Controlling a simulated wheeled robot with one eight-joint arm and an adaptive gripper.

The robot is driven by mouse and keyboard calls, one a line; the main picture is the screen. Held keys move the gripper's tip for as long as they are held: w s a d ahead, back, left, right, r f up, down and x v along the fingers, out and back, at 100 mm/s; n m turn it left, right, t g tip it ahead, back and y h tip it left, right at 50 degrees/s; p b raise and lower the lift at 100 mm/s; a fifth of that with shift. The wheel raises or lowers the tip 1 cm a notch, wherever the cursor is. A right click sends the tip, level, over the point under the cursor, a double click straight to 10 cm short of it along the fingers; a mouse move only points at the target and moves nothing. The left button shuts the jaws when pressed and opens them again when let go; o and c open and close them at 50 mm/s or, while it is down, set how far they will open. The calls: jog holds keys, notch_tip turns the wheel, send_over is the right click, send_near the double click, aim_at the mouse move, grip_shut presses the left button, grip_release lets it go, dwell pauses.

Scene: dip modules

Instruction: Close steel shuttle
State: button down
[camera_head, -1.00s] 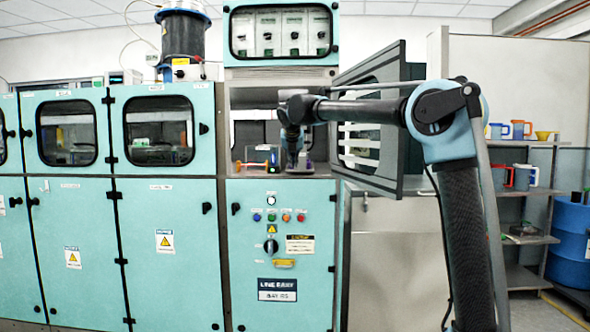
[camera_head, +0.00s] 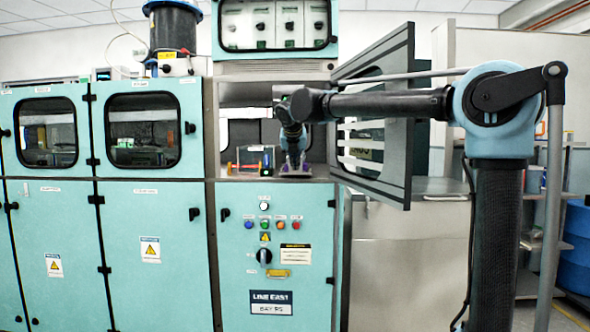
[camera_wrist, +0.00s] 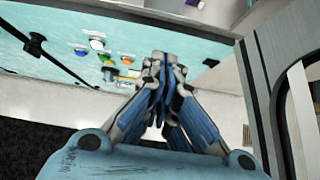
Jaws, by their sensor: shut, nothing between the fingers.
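A steel-grey hinged door (camera_head: 400,115) with a window and light slats stands open at the right of the cabinet bay; it seems to be the shuttle. Its frame also shows at the right of the wrist view (camera_wrist: 258,100). My gripper (camera_head: 293,168) is at the bay opening, left of the open door. In the wrist view, my gripper (camera_wrist: 158,62) has its fingers together with nothing between them. In that view it appears apart from the door frame. The head view does not clearly show the gap between gripper and door.
Below the bay is a teal panel with coloured buttons (camera_head: 265,224) and a black rotary knob (camera_head: 264,256). Small items (camera_head: 250,164) stand inside the bay at left. Teal cabinets (camera_head: 140,230) are at left. A shelf rack (camera_head: 540,243) and blue barrel (camera_head: 577,240) are at right.

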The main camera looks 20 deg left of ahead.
jog(key=w+a+f, duration=0.4)
jog(key=w+f, duration=0.2)
jog(key=w, duration=0.3)
jog(key=shift+f, duration=0.1)
dwell(0.3)
